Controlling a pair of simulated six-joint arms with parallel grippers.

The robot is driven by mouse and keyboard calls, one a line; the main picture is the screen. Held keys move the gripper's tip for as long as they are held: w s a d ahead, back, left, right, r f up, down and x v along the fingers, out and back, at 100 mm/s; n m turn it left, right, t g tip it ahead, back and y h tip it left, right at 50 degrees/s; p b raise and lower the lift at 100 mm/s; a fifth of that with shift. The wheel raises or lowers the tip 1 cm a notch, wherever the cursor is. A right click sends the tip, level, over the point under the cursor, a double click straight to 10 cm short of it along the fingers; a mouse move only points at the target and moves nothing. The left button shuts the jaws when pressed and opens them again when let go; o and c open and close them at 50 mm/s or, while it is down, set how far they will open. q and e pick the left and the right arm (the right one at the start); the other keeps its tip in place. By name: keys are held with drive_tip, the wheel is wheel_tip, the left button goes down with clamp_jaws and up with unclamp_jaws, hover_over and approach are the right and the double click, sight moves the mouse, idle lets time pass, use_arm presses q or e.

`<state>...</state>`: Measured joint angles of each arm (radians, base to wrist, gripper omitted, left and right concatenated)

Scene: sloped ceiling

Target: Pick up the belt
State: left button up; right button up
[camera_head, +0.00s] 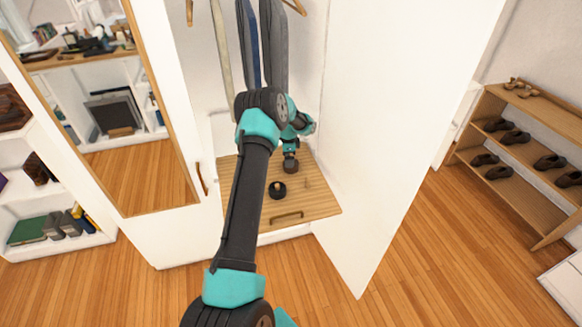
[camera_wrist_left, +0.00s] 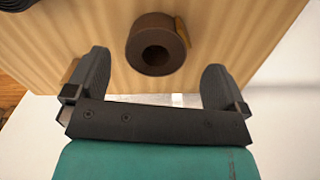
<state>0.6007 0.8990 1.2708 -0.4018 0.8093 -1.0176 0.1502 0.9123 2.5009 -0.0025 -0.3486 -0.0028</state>
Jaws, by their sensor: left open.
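A brown coil (camera_wrist_left: 157,45), which looks like a rolled belt, stands on the light wood surface in the left wrist view, its round hole facing the camera. My left gripper (camera_wrist_left: 157,75) is open, with one finger on each side of the coil and gaps on both sides. In the head view my left gripper (camera_head: 291,166) is low inside the wardrobe, over the wooden drawer board (camera_head: 240,205). It seems to hide the brown coil there. A black coil (camera_head: 277,190) lies on the board close by. My right gripper is not in view.
The open white wardrobe door (camera_head: 400,120) stands to the right of my arm. Hanging clothes (camera_head: 250,45) are above the board. A mirrored door (camera_head: 130,150) is at the left, and a shoe rack (camera_head: 520,140) at the right.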

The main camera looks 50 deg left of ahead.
use_arm(q)
drive_tip(key=shift+f, duration=0.1)
drive_tip(key=f, duration=0.5)
drive_tip(key=shift+d, duration=0.3)
drive_tip(key=shift+c, duration=0.5)
drive_tip(key=c, duration=0.9)
